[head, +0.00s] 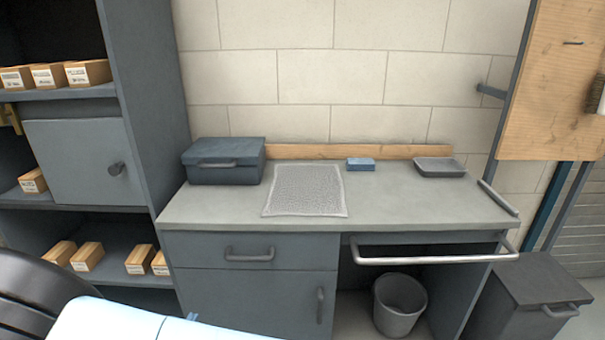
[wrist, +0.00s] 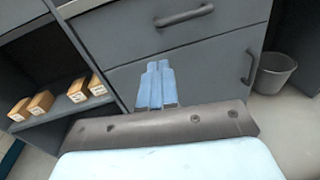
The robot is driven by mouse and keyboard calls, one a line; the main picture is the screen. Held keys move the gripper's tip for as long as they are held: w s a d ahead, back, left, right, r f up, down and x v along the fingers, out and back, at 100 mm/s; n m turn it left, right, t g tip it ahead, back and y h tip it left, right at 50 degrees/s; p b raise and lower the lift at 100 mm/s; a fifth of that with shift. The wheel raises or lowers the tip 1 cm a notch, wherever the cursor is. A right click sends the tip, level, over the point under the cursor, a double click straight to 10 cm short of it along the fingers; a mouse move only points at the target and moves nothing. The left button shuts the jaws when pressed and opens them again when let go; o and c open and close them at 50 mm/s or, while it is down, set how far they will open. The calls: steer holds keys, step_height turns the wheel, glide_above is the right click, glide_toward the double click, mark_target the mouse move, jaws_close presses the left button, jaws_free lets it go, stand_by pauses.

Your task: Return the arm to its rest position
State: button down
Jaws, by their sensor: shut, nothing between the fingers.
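My gripper (wrist: 161,84) shows in the wrist view as two light blue fingers pressed together, with nothing between them. It points toward the grey drawer and door front of the workbench (wrist: 125,80), apart from it as far as I can tell. In the head view, part of my arm, pale and black, fills the lower left corner; the fingers are out of that view. The workbench top (head: 400,205) carries a bubbled sheet (head: 305,190), a dark toolbox (head: 224,161), a blue block (head: 360,164) and a shallow grey tray (head: 440,167).
A grey shelf unit (head: 150,100) with several small cartons (head: 88,256) stands at the left. A rail handle (head: 435,258) juts from the bench front. A bin (head: 400,303) sits under the bench. A dark lidded box (head: 530,300) stands at the right.

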steer(key=w+d+r+m+g+h, duration=0.2)
steer(key=w+d+r+m+g, duration=0.2)
steer(key=d+r+m, duration=0.45)
steer(key=w+d+r+m+g+h, duration=0.2)
steer(key=w+d+r+m+g, duration=0.3)
steer(key=d, duration=0.6)
steer(key=w+d+r+m+g+h, duration=0.2)
steer(key=w+d+r+m+g, duration=0.2)
steer(key=d+r, duration=0.45)
steer(key=s+d+r+m+y, duration=0.4)
steer(key=s+d+r+m, duration=0.4)
steer(key=d, duration=0.3)
steer(key=s+d+r+m+t+y, duration=0.1)
steer(key=s+d+r+m+y, duration=0.3)
steer(key=s+d+r+m, duration=0.4)
steer(key=shift+s+d+r, duration=0.5)
steer(key=shift+d, duration=1.35)
